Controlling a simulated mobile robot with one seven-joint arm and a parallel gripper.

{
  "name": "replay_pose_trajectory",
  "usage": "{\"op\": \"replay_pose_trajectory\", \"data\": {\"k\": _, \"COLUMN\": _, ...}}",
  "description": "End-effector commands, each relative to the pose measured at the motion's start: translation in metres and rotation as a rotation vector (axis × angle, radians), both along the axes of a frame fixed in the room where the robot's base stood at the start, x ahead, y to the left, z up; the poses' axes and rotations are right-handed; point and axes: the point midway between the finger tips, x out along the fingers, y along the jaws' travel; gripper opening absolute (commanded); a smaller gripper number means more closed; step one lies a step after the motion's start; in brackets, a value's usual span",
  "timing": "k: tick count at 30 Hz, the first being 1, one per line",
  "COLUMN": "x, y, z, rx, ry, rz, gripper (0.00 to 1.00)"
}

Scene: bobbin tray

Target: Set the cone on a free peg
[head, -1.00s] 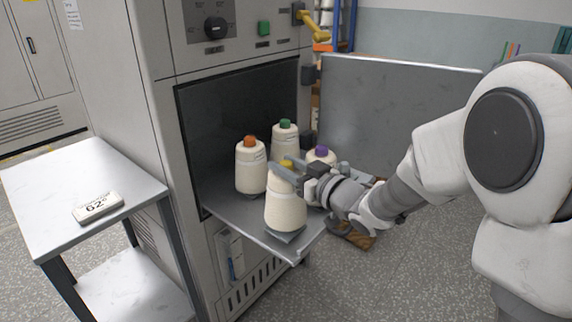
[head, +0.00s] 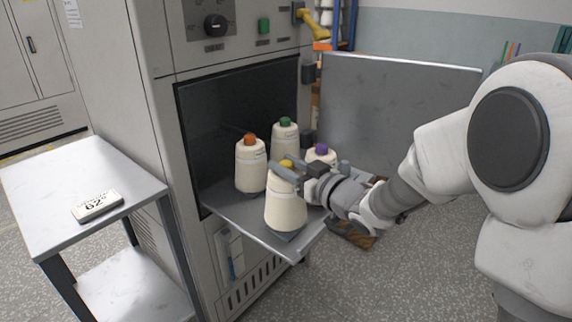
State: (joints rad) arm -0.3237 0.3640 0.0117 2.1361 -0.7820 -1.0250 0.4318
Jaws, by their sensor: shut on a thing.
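A short grey peg (head: 344,167) shows at the right, partly hidden by my arm.
The cabinet opening (head: 225,115) is behind the tray, and its open door (head: 395,115) stands at the right behind my arm. A wooden thing (head: 352,235) is below the tray.

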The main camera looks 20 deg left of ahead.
Motion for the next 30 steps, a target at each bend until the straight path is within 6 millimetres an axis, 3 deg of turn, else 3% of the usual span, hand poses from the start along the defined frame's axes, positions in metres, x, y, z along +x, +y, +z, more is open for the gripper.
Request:
{"op": "replay_pose_trajectory", "data": {"k": 25, "x": 0.000, "y": 0.000, "z": -0.017, "rx": 0.002, "ry": -0.002, "rz": 0.000, "gripper": 0.00}}
{"op": "replay_pose_trajectory", "data": {"k": 26, "x": 0.000, "y": 0.000, "z": -0.016, "rx": 0.002, "ry": -0.002, "rz": 0.000, "gripper": 0.46}}
{"op": "replay_pose_trajectory", "data": {"k": 30, "x": 0.000, "y": 0.000, "z": -0.016, "rx": 0.002, "ry": -0.001, "rz": 0.000, "gripper": 0.71}}
